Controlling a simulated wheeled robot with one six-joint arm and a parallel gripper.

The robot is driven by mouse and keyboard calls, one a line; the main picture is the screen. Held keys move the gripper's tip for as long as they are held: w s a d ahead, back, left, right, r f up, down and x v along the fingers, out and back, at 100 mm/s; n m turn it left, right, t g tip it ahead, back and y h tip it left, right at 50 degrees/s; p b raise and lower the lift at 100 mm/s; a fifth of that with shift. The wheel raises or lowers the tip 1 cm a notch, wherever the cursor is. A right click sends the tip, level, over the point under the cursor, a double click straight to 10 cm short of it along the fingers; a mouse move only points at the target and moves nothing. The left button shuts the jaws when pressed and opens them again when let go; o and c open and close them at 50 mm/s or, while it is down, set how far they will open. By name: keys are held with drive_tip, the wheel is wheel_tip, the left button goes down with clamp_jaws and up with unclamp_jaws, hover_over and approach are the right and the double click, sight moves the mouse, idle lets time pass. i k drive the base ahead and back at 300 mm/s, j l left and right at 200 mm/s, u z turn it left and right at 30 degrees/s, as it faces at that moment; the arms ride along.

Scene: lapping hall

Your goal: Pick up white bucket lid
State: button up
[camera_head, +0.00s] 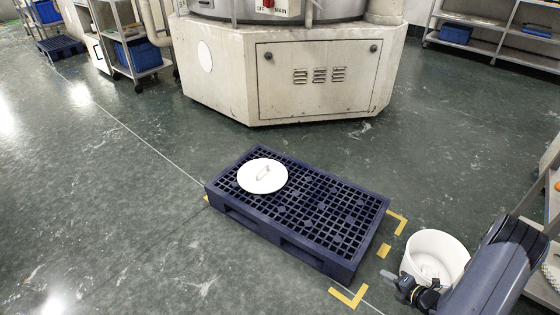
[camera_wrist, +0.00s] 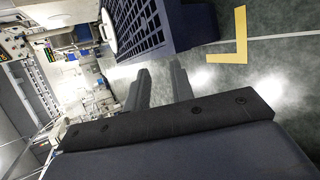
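The white bucket lid (camera_head: 262,176) is round with a raised handle in its middle. It lies flat on the far left part of a dark blue grid pallet (camera_head: 300,247) on the floor. In the wrist view the lid (camera_wrist: 108,32) shows only as a white sliver at the top, beside the pallet (camera_wrist: 185,22). My gripper (camera_head: 392,278) is at the lower right, well apart from the lid, in front of a white bucket (camera_head: 437,249). In the wrist view my gripper (camera_wrist: 160,81) has its two fingers apart with nothing between them.
The open bucket stands on the floor right of the pallet, partly hidden by my arm. Yellow corner marks (camera_head: 349,297) lie by the pallet. A large beige machine (camera_head: 285,75) stands behind. Shelving (camera_head: 548,190) is at the right edge. Floor left of the pallet is clear.

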sight(261, 176)
drive_tip(key=i+j, duration=0.65)
drive_tip(key=j, duration=0.25)
drive_tip(key=i+j, duration=0.65)
drive_tip(key=j, duration=0.3)
drive_tip(key=i+j, duration=0.35)
drive_tip(key=j+z, duration=0.05)
drive_tip(key=j, duration=0.05)
